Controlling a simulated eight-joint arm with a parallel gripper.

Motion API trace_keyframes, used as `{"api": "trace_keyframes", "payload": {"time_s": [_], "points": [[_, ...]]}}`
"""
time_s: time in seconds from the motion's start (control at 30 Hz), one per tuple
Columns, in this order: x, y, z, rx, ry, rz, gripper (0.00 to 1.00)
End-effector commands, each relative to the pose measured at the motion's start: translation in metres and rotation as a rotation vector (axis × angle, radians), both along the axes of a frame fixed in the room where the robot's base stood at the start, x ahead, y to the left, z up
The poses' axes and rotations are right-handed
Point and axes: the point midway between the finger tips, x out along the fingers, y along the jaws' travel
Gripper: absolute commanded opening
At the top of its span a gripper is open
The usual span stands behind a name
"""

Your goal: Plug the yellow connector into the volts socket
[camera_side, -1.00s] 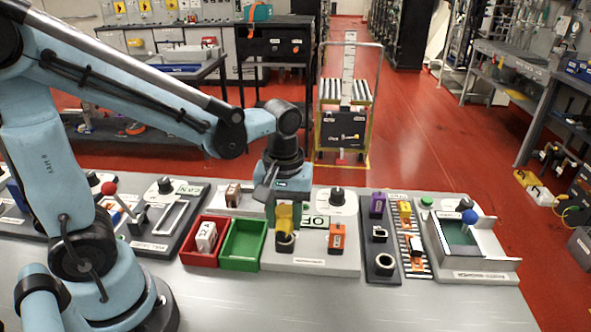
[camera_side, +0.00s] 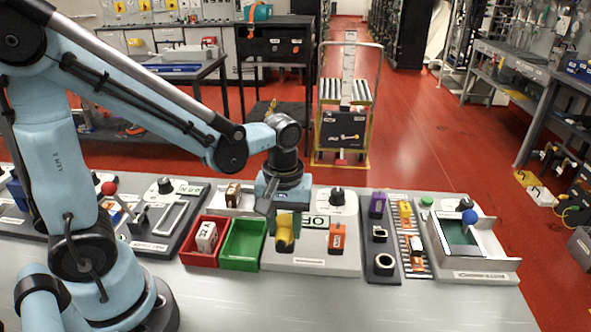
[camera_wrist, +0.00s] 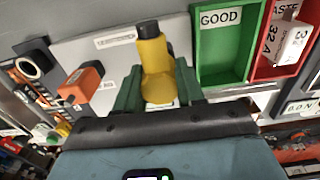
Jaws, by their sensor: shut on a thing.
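The yellow connector (camera_side: 285,233) is between the fingers of my gripper (camera_side: 285,222), low over the left part of the light grey panel (camera_side: 313,266). In the wrist view, the yellow connector (camera_wrist: 155,65) with its dark end sits between the green fingers of my gripper (camera_wrist: 158,92), which are shut on it. The volts socket cannot be picked out by a readable label. A dark ring under the connector is mostly hidden, so I cannot tell whether the connector touches or enters it. An orange connector (camera_side: 337,236) stands to the right on the same panel.
A green bin (camera_side: 243,263) marked GOOD in the wrist view and a red bin (camera_side: 190,256) holding a white labelled block stand left of the panel. A dark strip with a ring socket (camera_side: 385,263) and a purple block (camera_side: 377,204) lies to the right. The front tabletop is clear.

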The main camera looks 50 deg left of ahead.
Motion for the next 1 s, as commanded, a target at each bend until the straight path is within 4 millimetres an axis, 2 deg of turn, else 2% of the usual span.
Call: {"api": "trace_keyframes", "payload": {"time_s": [0.1, 0.13, 0.3, 0.33, 0.7, 0.87, 1.0], "points": [[0.000, 0.000, -0.003, 0.000, 0.000, 0.000, 0.01], [0.000, 0.000, -0.003, 0.000, 0.000, 0.000, 0.40], [0.000, 0.000, -0.002, 0.000, 0.000, 0.000, 0.66], [0.000, 0.000, -0.002, 0.000, 0.000, 0.000, 0.68], [0.000, 0.000, 0.001, 0.000, 0.000, 0.000, 0.68], [0.000, 0.000, 0.014, 0.000, 0.000, 0.000, 0.68], [0.000, 0.000, 0.033, 0.000, 0.000, 0.000, 0.68]]}}
